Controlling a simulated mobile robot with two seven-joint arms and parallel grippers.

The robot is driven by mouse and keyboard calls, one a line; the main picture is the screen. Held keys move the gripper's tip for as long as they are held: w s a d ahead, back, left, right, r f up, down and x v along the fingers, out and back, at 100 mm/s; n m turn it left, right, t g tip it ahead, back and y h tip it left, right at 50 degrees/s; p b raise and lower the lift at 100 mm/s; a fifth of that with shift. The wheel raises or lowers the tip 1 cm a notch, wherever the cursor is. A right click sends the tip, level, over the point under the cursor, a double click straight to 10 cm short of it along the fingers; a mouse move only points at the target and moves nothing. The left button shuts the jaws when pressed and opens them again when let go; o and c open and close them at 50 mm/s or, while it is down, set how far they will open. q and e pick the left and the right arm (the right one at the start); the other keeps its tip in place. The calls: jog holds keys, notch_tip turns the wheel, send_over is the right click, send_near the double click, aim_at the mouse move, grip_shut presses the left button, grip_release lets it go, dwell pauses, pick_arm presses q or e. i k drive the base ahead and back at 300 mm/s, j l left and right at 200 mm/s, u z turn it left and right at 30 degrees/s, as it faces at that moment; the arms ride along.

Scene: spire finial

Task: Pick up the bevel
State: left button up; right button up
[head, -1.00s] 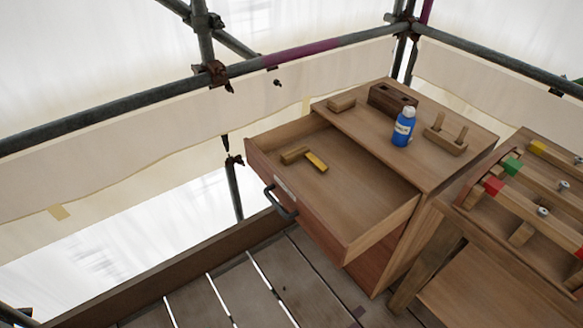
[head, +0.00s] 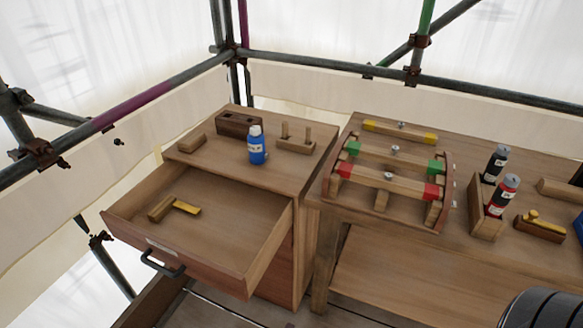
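The bevel seems to be the small angled tool (head: 174,208) lying in the open drawer (head: 232,212) in the head view. It has a brown wooden part and a yellow, brass-like part set at an angle to it. It lies flat on the drawer floor toward the left side, with clear space to its right. Nothing covers it. Neither of my grippers shows in the head view.
On the cabinet top (head: 205,150) stand a blue bottle (head: 257,147), a dark wooden block (head: 238,124) and a pegged wooden piece (head: 296,140). A workbench (head: 470,235) to the right holds a clamped frame, a black bottle and a red bottle. Scaffold poles stand behind.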

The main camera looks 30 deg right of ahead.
aim_at(520, 225)
jog(key=z, duration=2.65)
jog(key=i+l+u, duration=0.2)
